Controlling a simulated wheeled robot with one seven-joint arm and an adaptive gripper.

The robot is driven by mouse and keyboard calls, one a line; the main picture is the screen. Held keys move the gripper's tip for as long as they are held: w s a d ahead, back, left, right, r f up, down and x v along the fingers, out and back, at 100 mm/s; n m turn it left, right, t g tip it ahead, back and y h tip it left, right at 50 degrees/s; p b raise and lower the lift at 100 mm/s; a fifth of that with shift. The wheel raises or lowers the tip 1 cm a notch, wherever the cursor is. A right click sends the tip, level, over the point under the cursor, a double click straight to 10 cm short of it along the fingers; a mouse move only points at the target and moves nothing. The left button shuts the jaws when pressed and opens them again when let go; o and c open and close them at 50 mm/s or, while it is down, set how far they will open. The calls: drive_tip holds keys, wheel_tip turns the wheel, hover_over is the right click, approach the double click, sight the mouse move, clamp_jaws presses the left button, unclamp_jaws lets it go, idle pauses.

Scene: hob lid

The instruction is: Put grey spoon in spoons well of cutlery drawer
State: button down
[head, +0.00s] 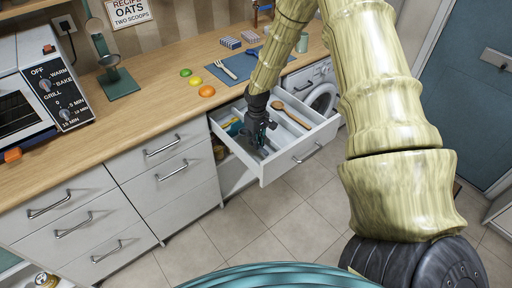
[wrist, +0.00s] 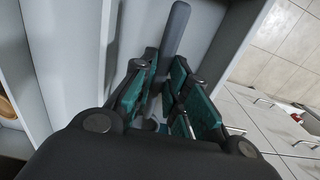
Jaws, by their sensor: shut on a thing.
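The grey spoon (wrist: 177,28) shows in the wrist view as a grey handle reaching up from between my fingers; its other end is mostly hidden by the jaws. My gripper (wrist: 166,88) has teal finger pads and is shut on it. In the head view my gripper (head: 262,140) is low over the front left part of the open cutlery drawer (head: 292,163). The drawer is white and split into wells by thin dividers. I cannot tell whether the spoon touches the well floor. A wooden spoon (head: 291,115) lies in a well toward the right.
A yellow-handled item (head: 232,123) lies in the drawer's left part. On the counter are a blue mat (head: 232,70) with cutlery, an orange (head: 207,91) and a green stand (head: 118,83). A washing machine (head: 322,97) stands right of the drawer. The floor in front is clear.

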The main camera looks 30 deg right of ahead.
sight(256, 153)
drive_tip(key=shift+f+p, duration=0.55)
drive_tip(key=shift+f, duration=1.6)
drive_tip(key=shift+f, duration=0.1)
drive_tip(key=c, duration=1.4)
unclamp_jaws()
drive_tip(key=shift+r+b, duration=1.6)
drive_tip(key=shift+r, duration=4.55)
